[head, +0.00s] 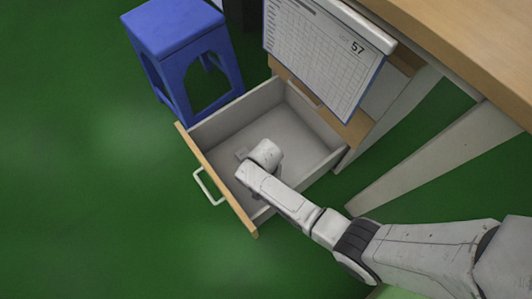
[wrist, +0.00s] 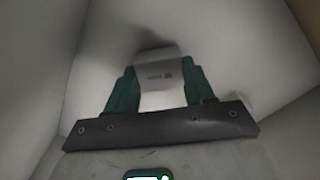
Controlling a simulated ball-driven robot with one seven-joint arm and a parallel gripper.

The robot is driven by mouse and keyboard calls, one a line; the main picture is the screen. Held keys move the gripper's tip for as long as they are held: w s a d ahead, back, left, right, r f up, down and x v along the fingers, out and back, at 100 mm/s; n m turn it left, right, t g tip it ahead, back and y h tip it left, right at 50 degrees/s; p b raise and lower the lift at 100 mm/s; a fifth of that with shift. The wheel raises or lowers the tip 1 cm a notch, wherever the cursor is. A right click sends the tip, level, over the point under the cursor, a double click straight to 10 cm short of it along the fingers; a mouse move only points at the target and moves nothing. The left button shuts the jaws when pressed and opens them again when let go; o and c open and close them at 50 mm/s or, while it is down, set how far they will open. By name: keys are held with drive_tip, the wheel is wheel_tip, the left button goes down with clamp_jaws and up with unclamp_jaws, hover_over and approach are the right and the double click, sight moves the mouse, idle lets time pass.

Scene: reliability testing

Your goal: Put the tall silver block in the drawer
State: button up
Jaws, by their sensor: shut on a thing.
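The silver block (wrist: 160,90) is between the two green fingers of my gripper (wrist: 157,84) in the wrist view, and my gripper is shut on it. A small dark mark shows on the block's face. The drawer (head: 220,122) is pulled open in the head view, with light grey walls, a wooden front and a white handle. My wrist is over the drawer's inside, near its front. The wrist view shows the drawer's pale inner surfaces around the block. My arm hides the fingers and block in the head view. I cannot tell whether the block touches the drawer floor.
A blue stool (head: 178,42) stands beside the drawer at the upper left. A clipboard with a printed sheet (head: 318,55) hangs above the drawer's back. A wooden tabletop (head: 470,40) and a pale table leg (head: 435,160) are at right. The green floor (head: 80,180) is clear at left.

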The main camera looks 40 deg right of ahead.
drive_tip(key=shift+f, duration=0.2)
drive_tip(key=o, duration=1.1)
drive_tip(key=shift+o, duration=0.2)
wheel_tip(320, 180, up, 12)
drive_tip(key=p, duration=0.7)
drive_tip(key=s+d+r+n, duration=0.4)
drive_tip(key=s+r, duration=0.4)
drive_tip(key=r, duration=0.1)
drive_tip(key=s+d+r+n+t, duration=0.1)
drive_tip(key=s+d+r+n, duration=0.3)
drive_tip(key=s+r, duration=0.4)
drive_tip(key=shift+s+r+n, duration=0.15)
drive_tip(key=shift+r+n, duration=0.15)
drive_tip(key=shift+r, duration=0.15)
